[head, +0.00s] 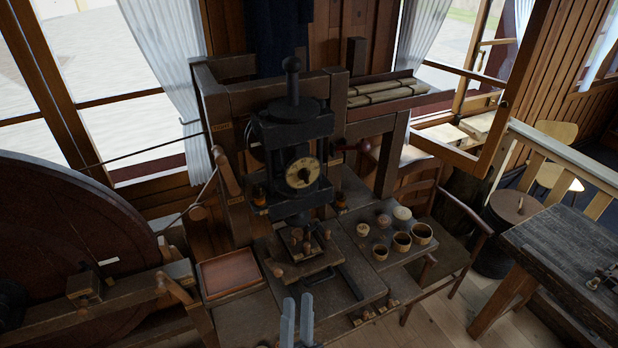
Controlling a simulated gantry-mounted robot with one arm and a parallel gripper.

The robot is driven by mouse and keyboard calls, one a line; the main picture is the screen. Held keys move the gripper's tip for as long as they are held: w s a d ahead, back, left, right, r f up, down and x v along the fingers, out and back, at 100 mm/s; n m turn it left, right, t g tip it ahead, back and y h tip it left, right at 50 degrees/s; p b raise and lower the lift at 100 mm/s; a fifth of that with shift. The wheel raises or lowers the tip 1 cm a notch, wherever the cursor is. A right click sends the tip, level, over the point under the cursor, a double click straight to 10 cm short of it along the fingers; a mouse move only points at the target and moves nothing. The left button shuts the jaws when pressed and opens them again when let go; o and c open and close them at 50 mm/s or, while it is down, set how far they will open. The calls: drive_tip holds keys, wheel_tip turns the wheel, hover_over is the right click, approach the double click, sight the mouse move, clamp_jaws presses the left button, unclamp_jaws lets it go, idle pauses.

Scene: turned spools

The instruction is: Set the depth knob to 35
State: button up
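A round cream dial with a dark centre (303,173) is on the front of the black machine (291,130); it looks like the depth knob. Its marks are too small to read, so I cannot tell its setting. My gripper (297,308) is at the bottom edge of the head view, with two grey fingers pointing up and a gap between them. It is open and empty, well below the dial and apart from it.
A fixture with small wooden knobs (302,250) stands on the bench below the dial. A reddish tray (229,273) is to its left. Several small cups (402,241) and balls are to its right. A big dark wheel (75,250) fills the left. A lever with a red ball (363,147) sticks out right of the dial.

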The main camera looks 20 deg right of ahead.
drive_tip(key=w+d+f+m+g, duration=0.5)
drive_tip(key=w+d+m, duration=0.2)
drive_tip(key=w+d, duration=0.4)
drive_tip(key=m+g+y+p, duration=0.1)
drive_tip(key=m+y+p, duration=0.1)
drive_tip(key=m+y, duration=1.2)
approach(308, 175)
drive_tip(key=w+b, duration=0.3)
drive_tip(key=w, duration=0.3)
drive_tip(key=shift+w+a, duration=0.15)
drive_tip(key=shift+w, duration=0.1)
drive_tip(key=shift+w+r+h+b, duration=0.1)
drive_tip(key=shift+w+h+b, duration=0.2)
drive_tip(key=shift+w+b, duration=0.55)
drive_tip(key=shift+w, duration=0.15)
drive_tip(key=shift+c, duration=0.5)
clamp_jaws()
